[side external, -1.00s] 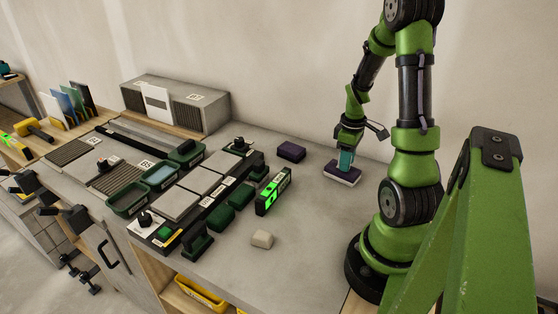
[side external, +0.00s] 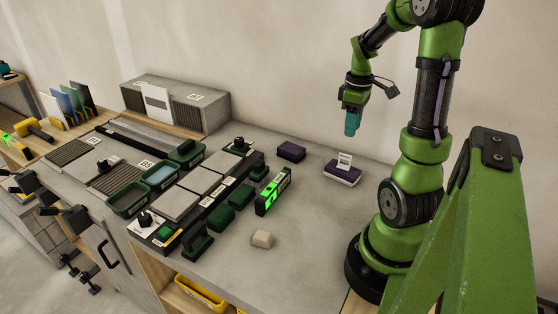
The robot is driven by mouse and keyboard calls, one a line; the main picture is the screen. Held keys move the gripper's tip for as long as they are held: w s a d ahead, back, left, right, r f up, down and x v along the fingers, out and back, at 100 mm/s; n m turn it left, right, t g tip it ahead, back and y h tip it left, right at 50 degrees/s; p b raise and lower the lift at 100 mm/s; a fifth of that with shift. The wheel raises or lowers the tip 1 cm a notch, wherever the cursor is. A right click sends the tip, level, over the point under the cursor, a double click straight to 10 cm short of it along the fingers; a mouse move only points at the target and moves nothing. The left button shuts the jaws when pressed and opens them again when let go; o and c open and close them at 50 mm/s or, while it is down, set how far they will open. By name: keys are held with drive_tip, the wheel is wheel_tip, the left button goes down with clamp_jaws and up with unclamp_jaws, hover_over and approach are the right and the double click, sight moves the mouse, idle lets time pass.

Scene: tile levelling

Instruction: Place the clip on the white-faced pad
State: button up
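The white-faced pad (side external: 341,175), dark purple with a white top, lies on the grey worktop near my arm's base. A small white clip (side external: 345,160) stands upright on top of the pad. My gripper (side external: 351,130) hangs above the worktop, clear of the clip and pad, with its teal fingers pointing down. Nothing shows between the fingers, but the gap between them is too small to make out from this side.
A dark purple block (side external: 291,152) lies left of the pad. Tiles (side external: 181,202) and green trays (side external: 127,199) fill the left. The worktop around the pad is mostly clear.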

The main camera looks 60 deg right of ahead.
drive_tip(key=w+a+r+m+t, duration=0.1)
drive_tip(key=w+a+r+t, duration=0.2)
drive_tip(key=a, duration=0.5)
drive_tip(key=w+a+r+m+t, duration=0.1)
drive_tip(key=w+a+r, duration=0.35)
drive_tip(key=a, duration=0.45)
drive_tip(key=s+a+r+m+t+y, duration=0.1)
drive_tip(key=s+a+m+t+y, duration=0.1)
drive_tip(key=a, duration=1.1)
drive_tip(key=shift+s+a+r+t, duration=0.2)
drive_tip(key=shift+r+t, duration=0.2)
drive_tip(key=shift+t, duration=0.2)
